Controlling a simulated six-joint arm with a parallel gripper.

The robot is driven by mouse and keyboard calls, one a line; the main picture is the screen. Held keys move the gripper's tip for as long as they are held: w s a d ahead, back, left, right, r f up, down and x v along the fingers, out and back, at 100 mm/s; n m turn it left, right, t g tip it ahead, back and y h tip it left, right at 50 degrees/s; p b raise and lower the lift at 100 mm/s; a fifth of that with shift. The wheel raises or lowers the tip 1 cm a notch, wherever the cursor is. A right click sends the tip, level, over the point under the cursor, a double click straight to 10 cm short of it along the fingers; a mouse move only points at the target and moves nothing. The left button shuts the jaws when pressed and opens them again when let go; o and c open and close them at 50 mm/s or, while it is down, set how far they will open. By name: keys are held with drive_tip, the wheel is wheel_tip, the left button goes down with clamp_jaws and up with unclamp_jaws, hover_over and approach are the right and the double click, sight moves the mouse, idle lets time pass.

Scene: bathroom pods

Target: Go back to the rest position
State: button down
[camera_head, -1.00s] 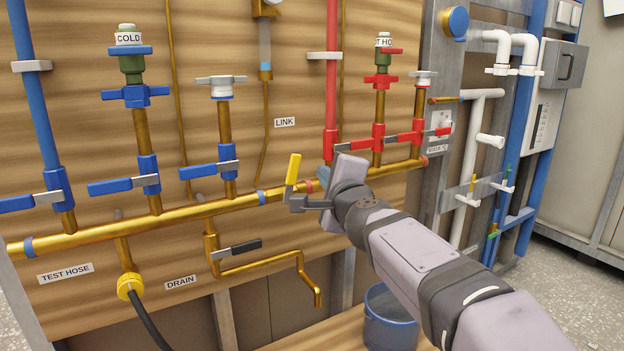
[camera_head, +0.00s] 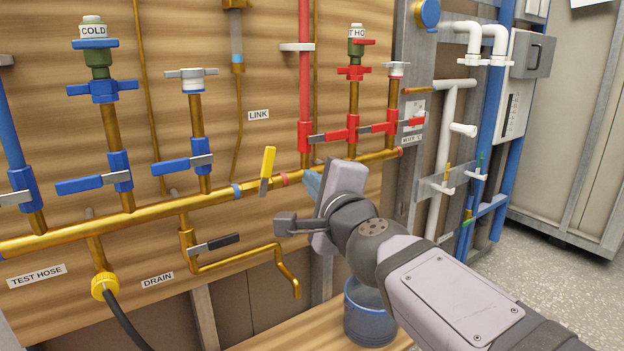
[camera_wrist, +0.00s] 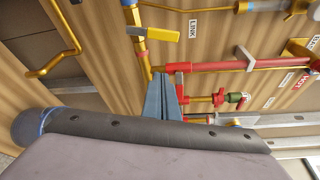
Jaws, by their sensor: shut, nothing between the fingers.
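My gripper (camera_head: 310,184) is in front of the panel, near the brass pipe (camera_head: 140,218), to the right of the yellow link valve handle (camera_head: 267,164). The handle stands nearly upright from the pipe. In the head view my wrist hides part of the gripper. In the wrist view the blue-grey fingers (camera_wrist: 168,98) are together with nothing between them. The yellow handle (camera_wrist: 160,34) shows above and left of them there, apart from the fingers.
Red hot valves (camera_head: 352,128) and blue cold valves (camera_head: 104,90) stick out of the panel. A black-handled drain valve (camera_head: 213,244) sits below the pipe. A blue bucket (camera_head: 368,318) stands under my arm. Open floor (camera_head: 545,280) lies at right.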

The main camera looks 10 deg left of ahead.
drive_tip(key=s+a+f+n+g, duration=0.1)
drive_tip(key=s+f+n+g, duration=0.45)
drive_tip(key=f+n, duration=0.4)
drive_tip(key=s+a+f+n+g, duration=0.2)
drive_tip(key=s+f+n+g, duration=0.3)
drive_tip(key=f, duration=0.8)
drive_tip(key=s+d+f+n+g+h+p, duration=0.1)
drive_tip(key=s+d+f+h+p, duration=0.1)
drive_tip(key=s+d+f, duration=0.45)
drive_tip(key=s+d+f+n+g+h+p, duration=0.2)
drive_tip(key=s+d+h+p, duration=0.1)
drive_tip(key=d, duration=0.6)
drive_tip(key=s+d+f+n+g+h+p, duration=0.1)
drive_tip(key=s+d+f+h+p, duration=0.1)
drive_tip(key=s+d+f, duration=0.4)
drive_tip(key=d+r+m+p, duration=0.3)
drive_tip(key=d+r+p, duration=0.3)
drive_tip(key=d+r, duration=0.1)
wheel_tip(320, 180, up, 36)
drive_tip(key=p, duration=3.6)
drive_tip(key=shift+w+g, duration=0.35)
